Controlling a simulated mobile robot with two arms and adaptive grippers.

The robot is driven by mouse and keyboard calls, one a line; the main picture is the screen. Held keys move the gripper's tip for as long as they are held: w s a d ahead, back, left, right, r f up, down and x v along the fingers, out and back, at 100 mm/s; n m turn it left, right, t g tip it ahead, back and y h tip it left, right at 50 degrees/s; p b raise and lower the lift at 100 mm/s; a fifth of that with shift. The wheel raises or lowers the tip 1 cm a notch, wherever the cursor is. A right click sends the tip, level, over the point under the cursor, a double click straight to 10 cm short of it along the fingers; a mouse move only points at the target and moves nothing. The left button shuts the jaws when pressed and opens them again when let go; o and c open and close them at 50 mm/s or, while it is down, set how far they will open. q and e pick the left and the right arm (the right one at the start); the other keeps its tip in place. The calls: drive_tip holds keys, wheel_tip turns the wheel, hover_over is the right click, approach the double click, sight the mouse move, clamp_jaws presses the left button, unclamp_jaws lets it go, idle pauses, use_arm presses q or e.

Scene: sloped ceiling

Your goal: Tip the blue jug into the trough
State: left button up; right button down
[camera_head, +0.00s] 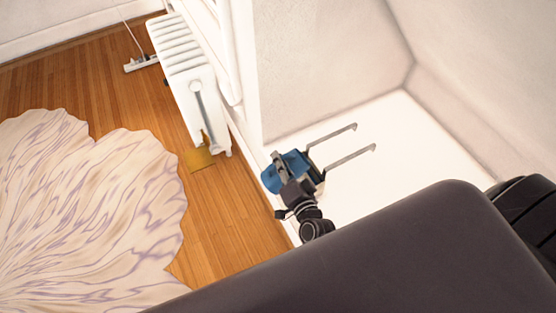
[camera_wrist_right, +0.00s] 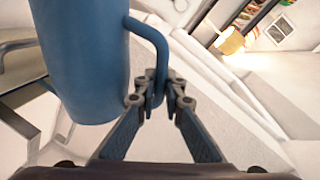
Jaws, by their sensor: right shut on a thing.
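The blue jug (camera_head: 283,170) is at the edge of a white surface, and my right gripper (camera_head: 288,184) partly covers it. In the right wrist view, the jug's blue body (camera_wrist_right: 85,60) fills the upper left. My right gripper (camera_wrist_right: 160,95) is shut on its handle there. Two thin grey metal bars (camera_head: 348,158) stretch away to the right of the jug; they may be the trough's rims, but I cannot tell. Grey metal edges (camera_wrist_right: 18,120) also show behind the jug in the wrist view. My left gripper is not in view.
The white surface (camera_head: 400,140) is bare beyond the bars, bounded by walls. A white radiator (camera_head: 182,70) stands to the left. Below lies a wooden floor (camera_head: 225,215) with a pale patterned rug (camera_head: 90,210). A dark part of mine hides the lower right.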

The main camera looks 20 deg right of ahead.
sight(269, 176)
drive_tip(key=shift+w+d+r+m+p, duration=0.15)
drive_tip(key=shift+d+r+m+p, duration=0.35)
drive_tip(key=shift+d+r+m, duration=0.4)
idle(0.9)
drive_tip(key=shift+d+r+m+y, duration=0.4)
drive_tip(key=shift+d+r+m, duration=0.2)
drive_tip(key=shift+d+r, duration=0.3)
idle(1.1)
drive_tip(key=shift+f+p, duration=0.1)
drive_tip(key=shift+p, duration=0.2)
